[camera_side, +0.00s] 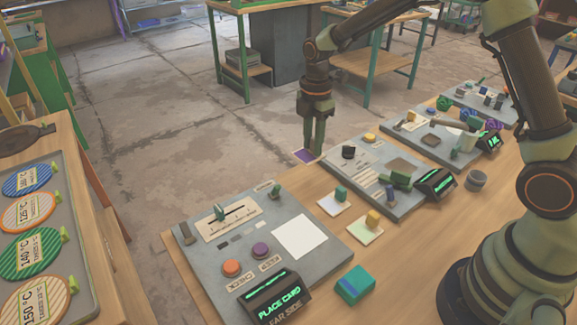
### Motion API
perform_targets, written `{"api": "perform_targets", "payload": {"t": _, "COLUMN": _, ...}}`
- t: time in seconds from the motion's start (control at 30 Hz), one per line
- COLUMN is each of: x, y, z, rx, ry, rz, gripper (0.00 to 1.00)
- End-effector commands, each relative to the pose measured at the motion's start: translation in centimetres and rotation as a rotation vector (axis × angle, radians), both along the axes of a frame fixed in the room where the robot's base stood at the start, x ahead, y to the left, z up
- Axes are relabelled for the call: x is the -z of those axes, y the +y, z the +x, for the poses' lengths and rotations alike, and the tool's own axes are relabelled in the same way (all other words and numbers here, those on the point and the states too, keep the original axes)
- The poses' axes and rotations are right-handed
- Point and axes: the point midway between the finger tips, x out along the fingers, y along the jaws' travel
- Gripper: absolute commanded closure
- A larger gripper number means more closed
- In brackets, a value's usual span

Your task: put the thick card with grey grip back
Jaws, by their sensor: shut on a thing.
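My gripper (314,148) points straight down near the far edge of the workbench, behind the second panel. It is shut on a card (303,156) that shows as a small purple patch with a pale edge at the fingertips. The card's grip is hidden between the fingers, so I cannot tell its colour. The nearest panel (200,265) has a blank white square (300,237) on its right part.
A card with a teal grip (341,194) and one with a yellow grip (373,218) lie between the panels. A teal block (355,284) lies at the front. More panels stand to the right. Striped temperature discs (28,252) lie on a tray at left.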

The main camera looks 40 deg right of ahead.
Motion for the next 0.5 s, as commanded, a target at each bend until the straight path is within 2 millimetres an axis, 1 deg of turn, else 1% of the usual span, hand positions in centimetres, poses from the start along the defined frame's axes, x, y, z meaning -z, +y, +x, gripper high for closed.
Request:
{"api": "perform_targets", "payload": {"t": 0.03, "x": 1.2, "y": 0.0, "z": -0.1, "rx": 0.000, "ry": 0.006, "rz": 0.000, "gripper": 1.00}}
{"api": "perform_targets", "payload": {"t": 0.1, "x": 2.4, "y": 0.0, "z": -0.1, "rx": 0.000, "ry": 0.005, "rz": 0.000, "gripper": 1.00}}
{"api": "perform_targets", "payload": {"t": 0.2, "x": 3.5, "y": 0.0, "z": 0.0, "rx": 0.000, "ry": 0.002, "rz": 0.000, "gripper": 1.00}}
{"api": "perform_targets", "payload": {"t": 0.37, "x": 4.6, "y": 0.0, "z": 0.0, "rx": 0.000, "ry": 0.002, "rz": 0.000, "gripper": 1.00}}
{"api": "perform_targets", "payload": {"t": 0.5, "x": 6.7, "y": 0.0, "z": -0.1, "rx": 0.000, "ry": 0.003, "rz": 0.000, "gripper": 1.00}}
